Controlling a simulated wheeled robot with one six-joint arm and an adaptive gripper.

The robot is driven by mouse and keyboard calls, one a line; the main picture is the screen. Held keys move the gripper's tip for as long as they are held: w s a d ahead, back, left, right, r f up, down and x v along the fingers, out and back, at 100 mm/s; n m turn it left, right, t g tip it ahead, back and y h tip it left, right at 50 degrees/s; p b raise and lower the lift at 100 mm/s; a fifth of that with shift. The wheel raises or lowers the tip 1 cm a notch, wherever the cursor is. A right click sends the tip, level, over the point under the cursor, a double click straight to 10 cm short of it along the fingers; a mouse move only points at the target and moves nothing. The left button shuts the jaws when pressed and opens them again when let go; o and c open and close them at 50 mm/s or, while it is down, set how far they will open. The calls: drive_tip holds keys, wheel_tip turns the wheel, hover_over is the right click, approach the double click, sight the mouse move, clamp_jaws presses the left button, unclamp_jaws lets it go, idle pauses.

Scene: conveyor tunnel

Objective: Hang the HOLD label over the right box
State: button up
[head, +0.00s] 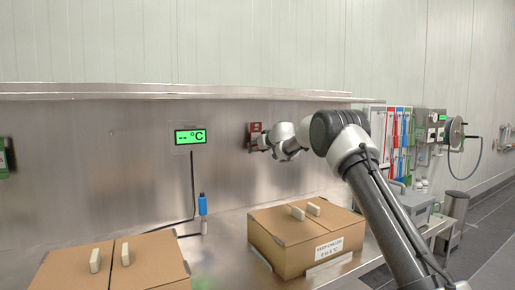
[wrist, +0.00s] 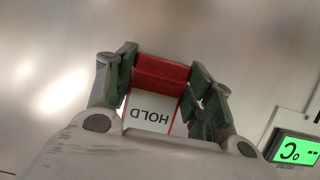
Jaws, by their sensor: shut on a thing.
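My gripper (wrist: 160,92) is shut on the HOLD label (wrist: 151,112), a white card with a red top bar, which reads upside down in the wrist view. In the head view my gripper (head: 259,140) is raised near the steel back wall, with the red part of the label (head: 256,127) at its tip. The right box (head: 280,252), closed brown cardboard with two pale blocks on its lid and a white printed label on its front, stands on the counter below my gripper. The label is well above the box and apart from it.
A second cardboard box (head: 150,273) stands at the front left. A green temperature display (head: 190,136) is on the wall, with a blue probe (head: 203,205) below it. A steel shelf edge (head: 180,92) runs above. Coloured tools (head: 393,130) hang at the right.

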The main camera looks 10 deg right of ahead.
drive_tip(key=shift+f, duration=0.65)
drive_tip(key=o, duration=1.5)
drive_tip(key=v, duration=1.2)
drive_tip(key=shift+r, duration=0.1)
